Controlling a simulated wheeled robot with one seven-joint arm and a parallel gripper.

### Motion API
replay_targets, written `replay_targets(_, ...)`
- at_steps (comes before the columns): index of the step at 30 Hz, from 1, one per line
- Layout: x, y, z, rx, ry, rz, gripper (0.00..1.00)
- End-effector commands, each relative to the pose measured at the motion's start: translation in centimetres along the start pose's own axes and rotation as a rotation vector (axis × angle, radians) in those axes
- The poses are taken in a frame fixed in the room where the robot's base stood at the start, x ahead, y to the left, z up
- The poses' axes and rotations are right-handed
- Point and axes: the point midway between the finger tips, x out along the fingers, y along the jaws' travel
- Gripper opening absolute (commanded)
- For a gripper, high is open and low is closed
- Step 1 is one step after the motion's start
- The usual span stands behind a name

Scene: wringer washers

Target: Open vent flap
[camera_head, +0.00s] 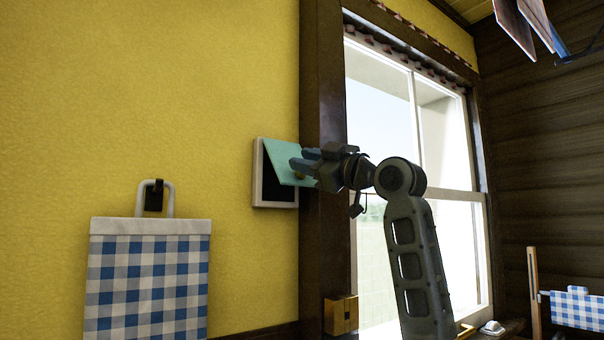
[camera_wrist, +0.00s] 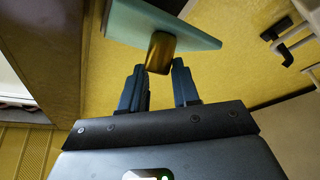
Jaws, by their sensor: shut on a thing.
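The vent flap (camera_head: 287,160) is a teal panel, tilted outward from the top of a white vent frame (camera_head: 257,186) on the yellow wall. The dark opening (camera_head: 274,188) shows below and behind it. In the wrist view the flap (camera_wrist: 160,22) has a brass-coloured knob (camera_wrist: 160,53) on its face. My gripper (camera_head: 303,166) is at the flap's outer side, shut on the knob. In the wrist view its two dark fingers (camera_wrist: 159,74) stand on either side of the knob. The exact finger contact is hard to see.
A dark wooden window frame (camera_head: 322,230) stands just right of the vent, close to my arm. A blue checked cloth bag (camera_head: 148,285) hangs from a wall hook (camera_head: 153,194) at the lower left. The wall between the bag and the vent is clear.

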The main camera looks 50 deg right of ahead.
Motion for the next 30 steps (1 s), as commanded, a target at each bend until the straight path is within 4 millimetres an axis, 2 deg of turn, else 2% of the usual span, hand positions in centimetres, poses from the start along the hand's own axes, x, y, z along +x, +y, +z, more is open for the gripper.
replay_targets(1, -0.36, 1.45, -0.16, -0.006, -0.005, 0.027, 0.00)
replay_targets(3, -0.45, 1.71, -0.42, -0.005, -0.007, 0.027, 0.00)
replay_targets(24, -0.51, 2.23, -0.73, 0.000, -0.015, 0.025, 0.00)
replay_targets(25, -0.51, 2.23, -0.72, 0.000, -0.015, 0.025, 0.30)
replay_targets(30, -0.54, 2.17, -0.62, 0.001, -0.018, 0.024, 0.47)
